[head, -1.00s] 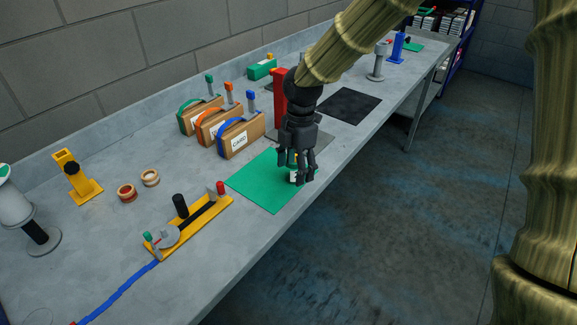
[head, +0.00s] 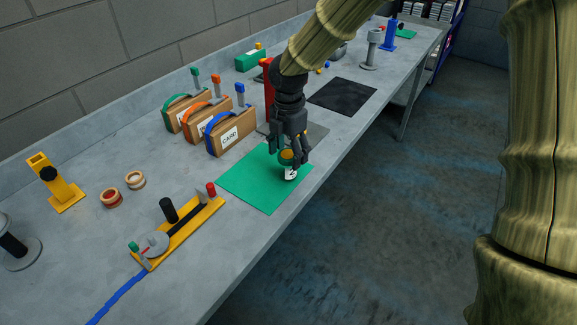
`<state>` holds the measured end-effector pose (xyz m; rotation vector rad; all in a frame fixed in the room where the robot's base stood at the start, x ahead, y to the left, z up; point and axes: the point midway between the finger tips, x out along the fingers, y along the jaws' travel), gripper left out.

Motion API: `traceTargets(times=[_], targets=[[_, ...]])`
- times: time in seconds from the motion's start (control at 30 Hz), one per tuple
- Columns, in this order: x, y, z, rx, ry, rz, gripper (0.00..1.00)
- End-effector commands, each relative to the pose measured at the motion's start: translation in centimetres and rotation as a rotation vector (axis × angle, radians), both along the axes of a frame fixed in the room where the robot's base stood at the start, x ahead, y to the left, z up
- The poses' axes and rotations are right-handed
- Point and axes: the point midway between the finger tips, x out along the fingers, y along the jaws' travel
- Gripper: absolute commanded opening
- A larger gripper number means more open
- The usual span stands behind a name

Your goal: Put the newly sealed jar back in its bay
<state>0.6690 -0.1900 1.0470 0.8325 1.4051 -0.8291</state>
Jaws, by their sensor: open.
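The jar (head: 291,174) stands on the green mat (head: 247,181), near the table's front edge. Its white side with a dark mark shows below my fingers, and a yellow and green patch that looks like its lid shows between them. My gripper (head: 290,158) points down at the jar with its fingers open around or just in front of its top. I cannot tell whether they touch it. I cannot make out which place is the jar's bay.
Cardboard boxes with green, orange and blue bands (head: 231,133) stand behind the mat. A red post (head: 269,100) rises just behind my gripper. A yellow fixture (head: 187,227) lies at front left. A black mat (head: 342,95) lies bare to the right.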

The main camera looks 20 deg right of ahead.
Motion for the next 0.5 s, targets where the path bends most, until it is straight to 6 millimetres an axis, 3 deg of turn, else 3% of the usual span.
traceTargets(times=[0.3, 0.5], targets=[[-0.1, -0.4, -3.4, -0.001, 0.003, 0.0, 0.67], [0.0, -0.4, -4.6, 0.0, 0.001, 0.0, 0.67]])
